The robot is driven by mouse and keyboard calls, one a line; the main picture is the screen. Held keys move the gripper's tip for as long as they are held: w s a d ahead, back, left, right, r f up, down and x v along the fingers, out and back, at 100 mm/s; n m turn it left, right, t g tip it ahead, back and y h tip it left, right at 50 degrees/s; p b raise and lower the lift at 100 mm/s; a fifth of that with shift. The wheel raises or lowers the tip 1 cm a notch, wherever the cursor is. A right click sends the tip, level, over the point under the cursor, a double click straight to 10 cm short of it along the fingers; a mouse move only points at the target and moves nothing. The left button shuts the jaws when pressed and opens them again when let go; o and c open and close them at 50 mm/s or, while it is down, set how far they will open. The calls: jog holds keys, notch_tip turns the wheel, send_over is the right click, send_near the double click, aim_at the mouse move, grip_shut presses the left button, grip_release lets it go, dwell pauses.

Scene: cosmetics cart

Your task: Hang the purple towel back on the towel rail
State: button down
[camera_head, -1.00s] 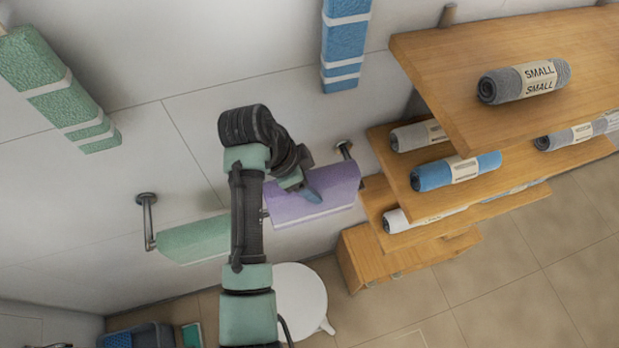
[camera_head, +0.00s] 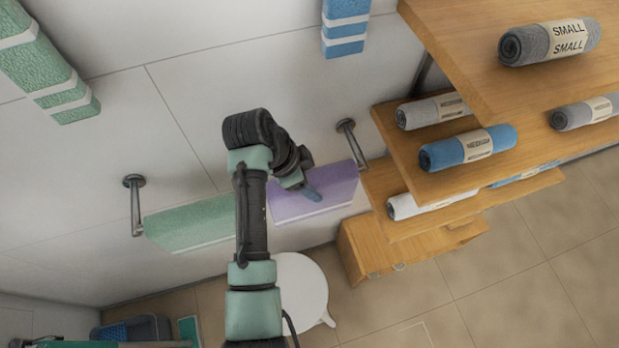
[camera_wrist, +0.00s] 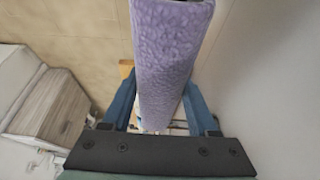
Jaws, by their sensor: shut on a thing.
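The purple towel (camera_head: 335,192) is at the right part of the towel rail, beside the rail's right bracket (camera_head: 350,140). The rail's left bracket (camera_head: 136,205) is on the wall at left. My gripper (camera_head: 311,192) is shut on the purple towel, with a blue finger showing against its near face. In the wrist view the towel (camera_wrist: 165,60) stands as a thick folded slab between my two blue fingers (camera_wrist: 160,95). The rail bar is hidden behind the towels and my arm, so I cannot tell whether the purple towel rests on it.
A green towel (camera_head: 190,224) hangs on the rail's left part. Wooden shelves (camera_head: 440,180) with rolled towels stand close at right. A white round stool or bin (camera_head: 300,290) is below. Green (camera_head: 35,65) and blue (camera_head: 343,30) towels hang higher on the wall.

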jog(key=shift+c, duration=0.4)
grip_release()
jog(key=v, duration=1.2)
jog(key=shift+d+p, duration=0.1)
jog(key=shift+p, duration=0.2)
jog(key=shift+a+r+p, duration=0.2)
jog(key=shift+r+p, duration=0.15)
jog(key=shift+r, duration=0.15)
